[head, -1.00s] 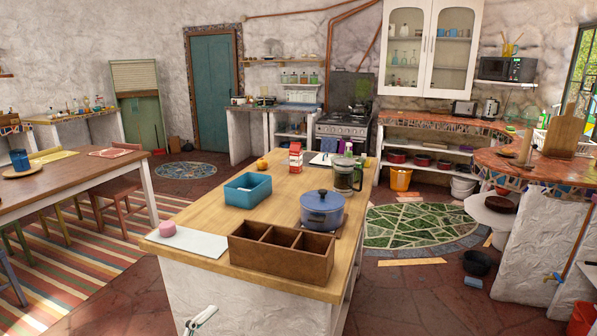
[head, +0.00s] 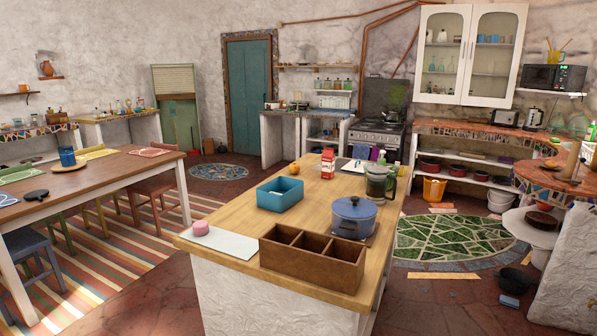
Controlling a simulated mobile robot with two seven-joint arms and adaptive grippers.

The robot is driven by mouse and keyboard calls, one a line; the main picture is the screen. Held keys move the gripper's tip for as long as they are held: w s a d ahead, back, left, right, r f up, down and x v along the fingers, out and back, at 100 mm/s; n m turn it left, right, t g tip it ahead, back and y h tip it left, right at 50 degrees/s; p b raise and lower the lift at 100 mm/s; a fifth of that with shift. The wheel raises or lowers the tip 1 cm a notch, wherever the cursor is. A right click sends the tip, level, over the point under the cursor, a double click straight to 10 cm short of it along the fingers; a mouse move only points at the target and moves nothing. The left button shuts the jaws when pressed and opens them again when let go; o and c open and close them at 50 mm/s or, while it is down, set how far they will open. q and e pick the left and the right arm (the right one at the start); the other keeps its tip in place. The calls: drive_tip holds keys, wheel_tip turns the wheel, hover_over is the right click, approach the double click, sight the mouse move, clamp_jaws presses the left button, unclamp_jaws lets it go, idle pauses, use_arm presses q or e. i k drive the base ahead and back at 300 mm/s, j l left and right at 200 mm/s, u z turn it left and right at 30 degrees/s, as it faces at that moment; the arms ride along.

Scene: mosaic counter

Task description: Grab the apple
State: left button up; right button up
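A small round orange-yellow fruit (head: 294,169) sits on the far left part of the wooden-topped island (head: 222,222). It is too small to tell for certain whether it is the apple. It stands behind the blue tray and to the left of a red and white carton (head: 328,163). Neither of my grippers is in the head view.
The island also holds a blue tray (head: 280,200), a blue pot (head: 353,218), a glass press (head: 379,184), a brown divided box (head: 311,262) and a pink round item (head: 201,228). A long table (head: 110,184) with chairs stands left. Floor shows between them.

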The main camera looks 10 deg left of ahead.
sight(294, 168)
drive_tip(key=i+j+u, duration=0.1)
drive_tip(key=u, duration=1.15)
drive_tip(key=i+u, duration=0.3)
drive_tip(key=i, duration=0.35)
drive_tip(key=i+l+u, duration=0.25)
drive_tip(key=i, duration=0.4)
drive_tip(key=i+j+u, duration=0.25)
drive_tip(key=i, duration=0.45)
drive_tip(key=i+l+u, duration=0.1)
drive_tip(key=i+u, duration=0.2)
drive_tip(key=i, duration=0.35)
drive_tip(key=i+z, duration=0.4)
drive_tip(key=i, duration=0.2)
drive_tip(key=i+j+z, duration=0.2)
drive_tip(key=i+z, duration=0.2)
drive_tip(key=i, duration=0.2)
drive_tip(key=i+l+z, duration=0.1)
drive_tip(key=z, duration=0.35)
drive_tip(key=i+z, duration=0.3)
drive_tip(key=z, duration=0.15)
drive_tip(key=i+j+z, duration=0.1)
drive_tip(key=i+z, duration=0.15)
drive_tip(key=z, duration=0.25)
drive_tip(key=i+l+z, duration=0.15)
drive_tip(key=i+z, duration=0.2)
drive_tip(key=i, duration=0.25)
drive_tip(key=i+z, duration=0.3)
drive_tip(key=i, duration=1.75)
